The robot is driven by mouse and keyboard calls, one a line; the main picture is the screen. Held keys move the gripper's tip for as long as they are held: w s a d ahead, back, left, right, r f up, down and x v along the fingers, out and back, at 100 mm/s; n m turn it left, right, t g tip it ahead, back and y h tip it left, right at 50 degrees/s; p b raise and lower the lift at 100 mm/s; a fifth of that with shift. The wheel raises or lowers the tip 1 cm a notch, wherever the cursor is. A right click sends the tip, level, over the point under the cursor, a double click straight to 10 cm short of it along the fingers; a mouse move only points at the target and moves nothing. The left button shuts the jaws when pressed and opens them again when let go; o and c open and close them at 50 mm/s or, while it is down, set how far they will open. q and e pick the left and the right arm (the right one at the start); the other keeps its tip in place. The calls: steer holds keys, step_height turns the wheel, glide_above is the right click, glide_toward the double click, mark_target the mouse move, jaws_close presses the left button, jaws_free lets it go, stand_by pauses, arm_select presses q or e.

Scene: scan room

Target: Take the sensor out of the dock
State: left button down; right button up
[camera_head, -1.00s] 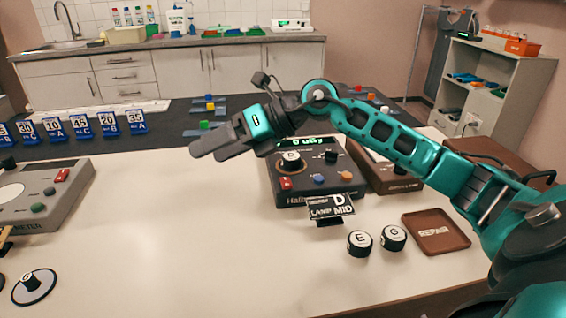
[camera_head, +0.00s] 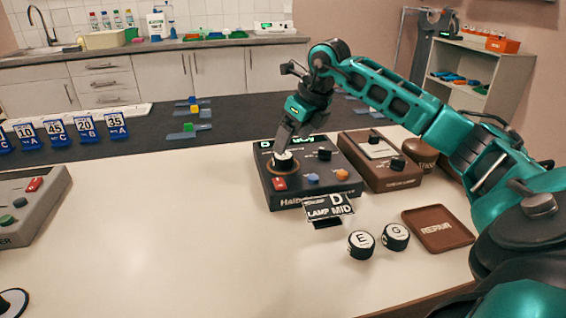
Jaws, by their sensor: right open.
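The sensor (camera_head: 283,161), a dark knob with a white top, sits upright in the round dock (camera_head: 272,168) at the left of the black device (camera_head: 315,178). My right gripper (camera_head: 285,147) points down directly over the sensor, with its jaws open. Its fingers are at the sensor's top and hide part of it; I cannot tell whether they touch it. My left gripper is out of view.
Two knobs marked E (camera_head: 361,244) and G (camera_head: 396,237) stand in front, beside the brown REPAIR tray (camera_head: 440,236). A LAMP MID card (camera_head: 322,210) stands at the device's front. A brown lamp unit (camera_head: 383,166) is to the right. The white table's middle is clear.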

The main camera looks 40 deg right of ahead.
mark_target(285, 156)
steer(key=shift+b+x, duration=0.35)
steer(key=shift+x, duration=2.35)
steer(key=shift+a, duration=0.1)
steer(key=c, duration=1.2)
